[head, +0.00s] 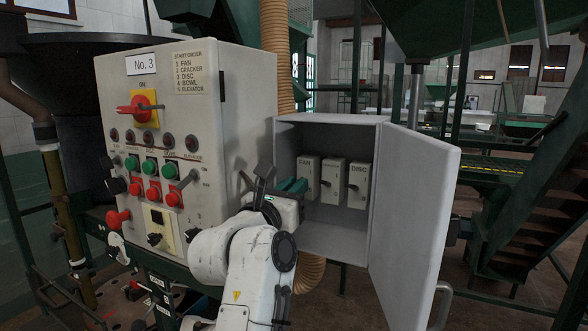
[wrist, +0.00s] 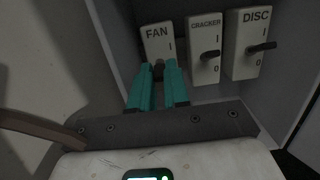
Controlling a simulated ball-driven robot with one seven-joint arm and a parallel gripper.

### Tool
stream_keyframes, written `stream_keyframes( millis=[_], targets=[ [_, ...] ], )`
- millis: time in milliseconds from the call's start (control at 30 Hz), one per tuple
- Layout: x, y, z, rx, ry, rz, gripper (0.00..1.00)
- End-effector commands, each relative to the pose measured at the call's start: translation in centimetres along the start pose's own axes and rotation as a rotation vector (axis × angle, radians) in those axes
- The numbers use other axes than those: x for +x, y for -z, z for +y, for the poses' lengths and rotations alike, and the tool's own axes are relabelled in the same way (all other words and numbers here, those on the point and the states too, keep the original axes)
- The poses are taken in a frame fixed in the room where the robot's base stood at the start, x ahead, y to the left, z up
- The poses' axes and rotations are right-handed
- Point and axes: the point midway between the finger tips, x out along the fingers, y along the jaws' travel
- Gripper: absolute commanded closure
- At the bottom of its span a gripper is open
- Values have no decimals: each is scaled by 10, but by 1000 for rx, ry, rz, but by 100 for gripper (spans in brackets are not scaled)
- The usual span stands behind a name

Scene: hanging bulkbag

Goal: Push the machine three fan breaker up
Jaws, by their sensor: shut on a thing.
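The fan breaker (head: 308,168) is a pale box labelled FAN, the leftmost of three in the open grey cabinet. It also shows in the wrist view (wrist: 156,46), with its I mark visible and its lower part covered by my fingers. My gripper (wrist: 164,68) has two teal fingers shut on the fan breaker's small dark lever, which is mostly hidden between the fingertips. In the head view my gripper (head: 300,186) reaches into the cabinet from the left at the fan breaker. The lever's exact tilt cannot be made out.
The cracker breaker (wrist: 204,48) and disc breaker (wrist: 246,44) stand close to the right, levers sticking out. The cabinet door (head: 415,215) hangs open on the right. The No. 3 control panel (head: 215,75) with buttons and knobs stands left of the cabinet.

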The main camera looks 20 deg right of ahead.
Motion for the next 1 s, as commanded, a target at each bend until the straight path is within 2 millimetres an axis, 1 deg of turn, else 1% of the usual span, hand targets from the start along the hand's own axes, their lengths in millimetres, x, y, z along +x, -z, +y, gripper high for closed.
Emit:
stream_keyframes(
  millis=[33, 600, 800, 1000],
  targets=[
    [0, -11, 1, 1, -2, 29, 100],
    [4, -20, 1, 6, -3, 453, 100],
    [6, -22, 1, 5, -4, 553, 100],
    [8, -23, 1, 3, -2, 606, 100]
  ],
)
